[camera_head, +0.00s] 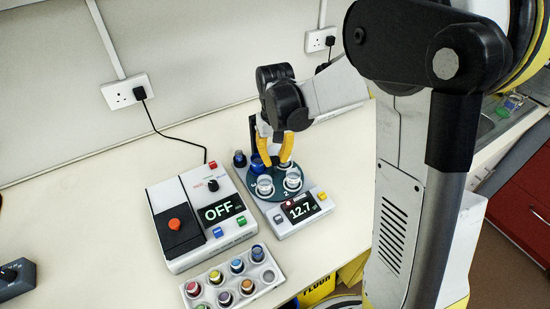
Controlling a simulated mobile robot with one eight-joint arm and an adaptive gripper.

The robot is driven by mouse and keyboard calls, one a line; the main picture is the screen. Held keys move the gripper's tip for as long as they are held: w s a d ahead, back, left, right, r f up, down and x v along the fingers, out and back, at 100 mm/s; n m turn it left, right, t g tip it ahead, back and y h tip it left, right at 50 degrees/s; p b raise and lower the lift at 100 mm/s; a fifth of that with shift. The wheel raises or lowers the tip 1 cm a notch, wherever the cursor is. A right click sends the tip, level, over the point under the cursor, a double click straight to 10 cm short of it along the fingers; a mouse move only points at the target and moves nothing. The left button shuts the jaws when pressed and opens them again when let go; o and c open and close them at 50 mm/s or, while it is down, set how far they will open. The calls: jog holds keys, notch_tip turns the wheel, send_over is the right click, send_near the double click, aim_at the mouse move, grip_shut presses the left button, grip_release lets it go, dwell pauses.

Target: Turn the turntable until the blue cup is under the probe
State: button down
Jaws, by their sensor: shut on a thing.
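The turntable (277,198) is a dark teal disc on a white device with a display reading 12.7. It carries clear cups, one at the front left (265,186) and one at the front right (292,179), with another partly hidden behind. The blue cup (257,165) is at the back left, partly covered by a yellow finger. A dark upright post (252,134) stands behind the disc; the probe tip is not clear to see. My gripper (275,161) points down over the disc, its yellow fingers shut on a part of the turntable that they mostly hide.
A white box (203,216) reading OFF, with an orange knob, stands left of the turntable. A white rack (233,283) of coloured vials stands in front. A dark vial (239,159) stands close behind the disc's left. Wall sockets are at the back.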

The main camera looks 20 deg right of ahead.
jog(key=shift+m, duration=3.1)
jog(key=c, duration=1.2)
grip_release()
jog(key=shift+o, duration=0.2)
notch_tip(320, 180, up, 12)
